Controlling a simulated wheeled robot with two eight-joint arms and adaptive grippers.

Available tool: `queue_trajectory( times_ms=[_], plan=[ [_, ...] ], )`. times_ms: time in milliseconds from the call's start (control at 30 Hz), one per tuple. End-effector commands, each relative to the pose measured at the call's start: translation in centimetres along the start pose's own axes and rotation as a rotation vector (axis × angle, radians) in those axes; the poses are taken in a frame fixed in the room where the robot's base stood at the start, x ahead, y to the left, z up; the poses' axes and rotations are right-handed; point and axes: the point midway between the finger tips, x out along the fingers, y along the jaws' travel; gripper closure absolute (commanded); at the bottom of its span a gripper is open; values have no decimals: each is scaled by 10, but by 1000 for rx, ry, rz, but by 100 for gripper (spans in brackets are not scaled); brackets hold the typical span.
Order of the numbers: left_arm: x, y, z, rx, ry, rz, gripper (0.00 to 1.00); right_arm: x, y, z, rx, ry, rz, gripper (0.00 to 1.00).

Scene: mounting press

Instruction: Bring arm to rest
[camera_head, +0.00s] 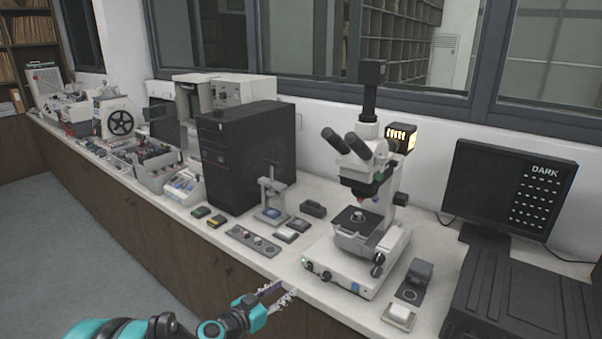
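My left arm (130,329) comes in from the bottom left, teal and black. Its gripper (279,293) is in front of the counter's front edge, with its two fingers apart and nothing visible between them. A small mounting press (271,200) stands on the counter beyond the gripper, left of the microscope. My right gripper is not in view.
A white microscope (345,263) stands on the white counter (318,293), close to the gripper. A black computer tower (240,155) is behind the press. A monitor (508,190) stands at the right. The grey floor (60,260) at the left is clear.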

Motion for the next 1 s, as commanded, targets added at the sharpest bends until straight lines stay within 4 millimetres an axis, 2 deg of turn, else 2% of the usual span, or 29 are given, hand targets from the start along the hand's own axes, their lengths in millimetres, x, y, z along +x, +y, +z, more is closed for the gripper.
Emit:
queue_trajectory(
  times_ms=[133, 333, 467, 600, 800, 900, 1000],
  plan=[
    [-31, 24, -15, -54, -139, -5, 62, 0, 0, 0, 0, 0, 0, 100],
    [-92, 52, -16, -141, -346, -74, 62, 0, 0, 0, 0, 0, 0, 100],
    [-140, 67, -8, -196, -468, -158, 62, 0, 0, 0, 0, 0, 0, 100],
    [-196, 78, 8, -250, -581, -278, 62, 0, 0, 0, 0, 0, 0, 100],
    [-264, 83, 31, -304, -678, -457, 62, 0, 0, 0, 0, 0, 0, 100],
    [-284, 83, 38, -319, -697, -518, 62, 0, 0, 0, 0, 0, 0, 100],
    [-294, 82, 42, -326, -706, -550, 62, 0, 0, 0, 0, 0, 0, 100]
  ],
)
